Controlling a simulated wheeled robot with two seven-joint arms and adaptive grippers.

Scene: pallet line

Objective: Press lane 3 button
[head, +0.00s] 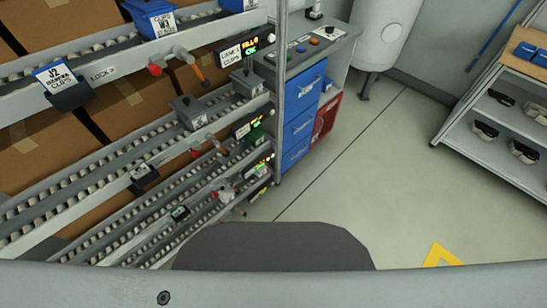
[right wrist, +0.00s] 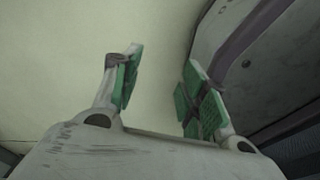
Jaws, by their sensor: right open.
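Several roller lanes with small lit displays at their right ends fill the left of the head view. The top display (head: 238,49) reads like lane 1 with a green OK. A middle display (head: 251,124) and a lower display (head: 260,163) are lit too, but their text is too small to read. I cannot make out a button marked lane 3. My right gripper (right wrist: 162,76) shows only in the right wrist view, open and empty, its green-padded fingers apart over pale floor. My left gripper is not in view.
A blue drawer cabinet (head: 304,115) with buttons on top stands beyond a grey post (head: 281,100). A white tank (head: 388,30) is behind it. A shelf rack (head: 500,110) stands at the right. The pale floor (head: 370,170) between is clear.

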